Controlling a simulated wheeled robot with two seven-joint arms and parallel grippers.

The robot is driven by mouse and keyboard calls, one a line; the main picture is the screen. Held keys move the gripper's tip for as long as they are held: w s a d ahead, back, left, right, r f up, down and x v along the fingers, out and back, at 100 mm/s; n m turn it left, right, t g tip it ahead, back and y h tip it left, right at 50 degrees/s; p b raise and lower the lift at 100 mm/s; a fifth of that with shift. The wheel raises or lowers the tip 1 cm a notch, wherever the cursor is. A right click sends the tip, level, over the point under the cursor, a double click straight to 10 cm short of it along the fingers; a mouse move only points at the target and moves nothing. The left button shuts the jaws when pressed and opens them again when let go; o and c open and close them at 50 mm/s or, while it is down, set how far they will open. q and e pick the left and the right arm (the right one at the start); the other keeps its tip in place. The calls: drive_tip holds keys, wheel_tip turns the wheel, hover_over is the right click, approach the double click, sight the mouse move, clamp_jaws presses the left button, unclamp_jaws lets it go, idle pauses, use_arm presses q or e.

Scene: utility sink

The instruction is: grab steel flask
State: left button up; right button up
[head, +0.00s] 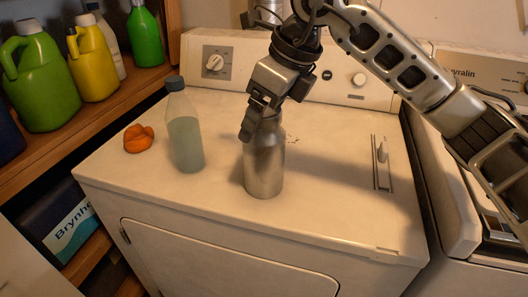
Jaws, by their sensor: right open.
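The steel flask (265,168) stands upright on top of the white dryer-like machine (330,215). It is a plain brushed metal cylinder. My right gripper (248,128) comes down from above and hangs at the flask's top, with its fingers in front of the upper left side. The fingers hide the flask's neck and cap area. The gripper is open, and I cannot tell whether it touches the flask. My left gripper is not in view.
A clear bottle with pale liquid (186,140) stands left of the flask, beside an orange lump (138,138). A shelf (100,118) with green and yellow jugs is at left. A control panel (300,70) rises behind. The machine top's front right is clear.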

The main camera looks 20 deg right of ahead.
clamp_jaws()
drive_tip(key=shift+r, duration=0.1)
drive_tip(key=shift+r, duration=0.15)
